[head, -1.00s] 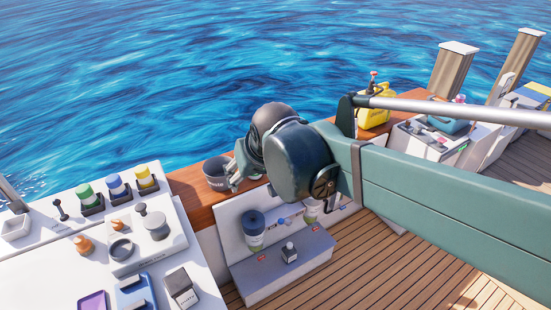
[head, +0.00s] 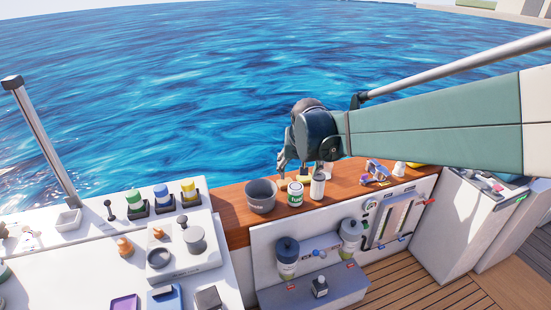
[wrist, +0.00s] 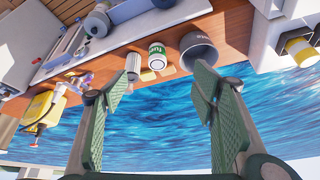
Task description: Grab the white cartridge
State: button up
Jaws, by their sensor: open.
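Which thing is the white cartridge is uncertain. A plain whitish cylinder (head: 317,186) stands upright on the wooden ledge, and it also shows in the wrist view (wrist: 132,66). My gripper (head: 294,168) is above the ledge, near the whitish cylinder and a green-labelled can (head: 295,193). In the wrist view my gripper (wrist: 157,90) is open with nothing between its fingers.
A dark grey bucket (head: 260,196) stands on the wooden ledge (head: 231,216) left of the can. Small coloured items (head: 375,172) lie to the right. A white worktop (head: 95,250) with bottles and containers is at the left. Water lies beyond the ledge.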

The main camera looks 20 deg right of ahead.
jog(key=w+d+f+m+g, duration=0.1)
jog(key=w+d+f+m, duration=0.1)
jog(key=w+d+f, duration=0.85)
jog(key=m+g+h, duration=0.1)
jog(key=m, duration=0.2)
send_near(318, 177)
jog(key=x, duration=0.5)
jog(key=shift+s+a+f, duration=0.1)
jog(key=shift+a, duration=0.1)
jog(key=shift+d+f, duration=0.35)
jog(key=shift+f, duration=0.2)
jog(key=shift+x, duration=1.3)
jog(key=shift+w+b+x, duration=0.2)
jog(key=shift+b+x, duration=0.25)
jog(key=shift+x, duration=2.15)
